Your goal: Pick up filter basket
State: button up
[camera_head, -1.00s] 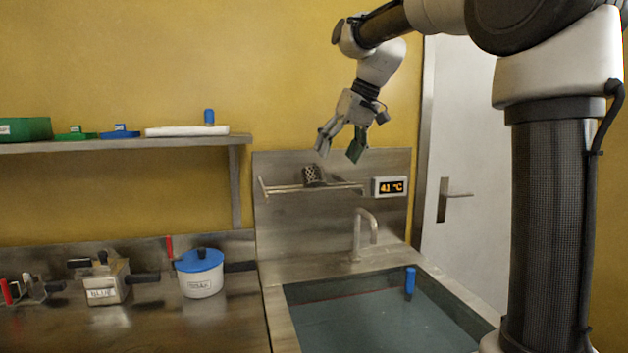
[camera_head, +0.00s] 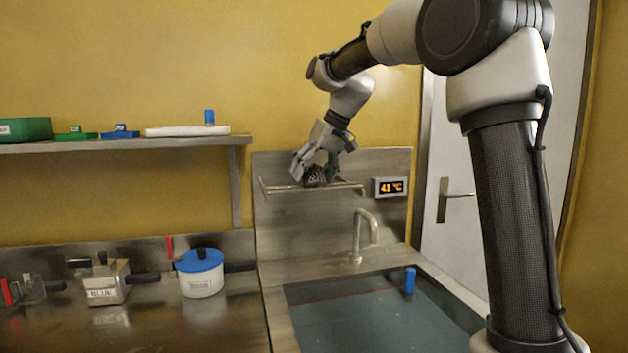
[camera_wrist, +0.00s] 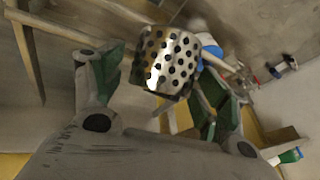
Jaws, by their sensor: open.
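The filter basket (camera_head: 316,176), a small perforated metal cup, sits on the wire rack (camera_head: 283,188) on the steel backsplash above the sink. In the wrist view the basket (camera_wrist: 166,62) shows its dotted holes between my two fingers. My gripper (camera_head: 315,174) is open, with one finger on each side of the basket. In the wrist view my gripper (camera_wrist: 158,85) has green pads facing the basket, and a gap shows on the left side. I cannot tell whether the right finger touches it.
A temperature display (camera_head: 389,187) is right of the rack. Below are a tap (camera_head: 365,232) and a water-filled sink (camera_head: 370,320) with a blue-handled item (camera_head: 410,280). A blue-lidded pot (camera_head: 201,274) stands on the left counter. A shelf (camera_head: 120,146) holds trays.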

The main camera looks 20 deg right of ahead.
jog(key=c, duration=1.2)
